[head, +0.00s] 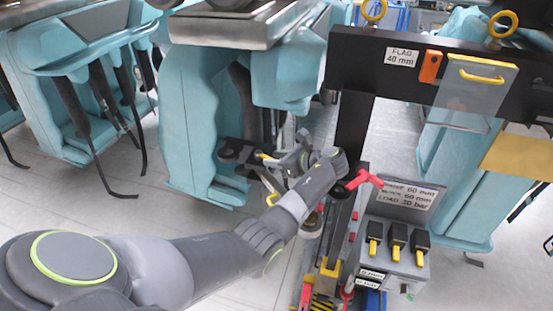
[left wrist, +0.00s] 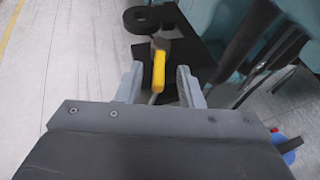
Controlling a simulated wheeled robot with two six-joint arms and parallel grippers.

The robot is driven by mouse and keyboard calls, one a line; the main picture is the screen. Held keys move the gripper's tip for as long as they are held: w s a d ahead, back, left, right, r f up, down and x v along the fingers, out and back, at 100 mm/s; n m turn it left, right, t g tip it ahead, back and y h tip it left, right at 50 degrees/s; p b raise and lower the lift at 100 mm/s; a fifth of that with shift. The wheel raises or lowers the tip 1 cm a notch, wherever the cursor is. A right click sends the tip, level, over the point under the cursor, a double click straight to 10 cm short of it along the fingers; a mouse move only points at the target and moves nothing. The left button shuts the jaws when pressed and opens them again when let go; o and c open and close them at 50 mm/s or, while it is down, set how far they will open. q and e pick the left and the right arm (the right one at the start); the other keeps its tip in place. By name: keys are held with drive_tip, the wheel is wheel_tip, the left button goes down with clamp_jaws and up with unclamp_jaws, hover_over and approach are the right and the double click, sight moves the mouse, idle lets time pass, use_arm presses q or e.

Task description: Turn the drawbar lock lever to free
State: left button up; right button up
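A lever with a yellow grip (left wrist: 158,70) on a thin metal rod stands out in the left wrist view, in front of a black plate (left wrist: 178,62). I take it for the drawbar lock lever; its yellow end also shows in the head view (head: 265,156). My left gripper (left wrist: 159,84) is open, with one finger on each side of the lever; I cannot see either finger touching it. In the head view my left gripper (head: 287,158) reaches in beside the black coupling. The lever's base is hidden. My right gripper is not in view.
A dark upright post (head: 354,125) and a red handle (head: 365,181) stand close right of my left wrist. A grey box with yellow-tipped switches (head: 395,245) is lower right. Teal car bodies (head: 200,120) flank the coupling.

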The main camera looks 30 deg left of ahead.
use_arm(q)
drive_tip(key=b+v, duration=0.5)
drive_tip(key=v, duration=1.2)
drive_tip(key=shift+d+r, duration=0.15)
drive_tip(key=shift+d, duration=0.05)
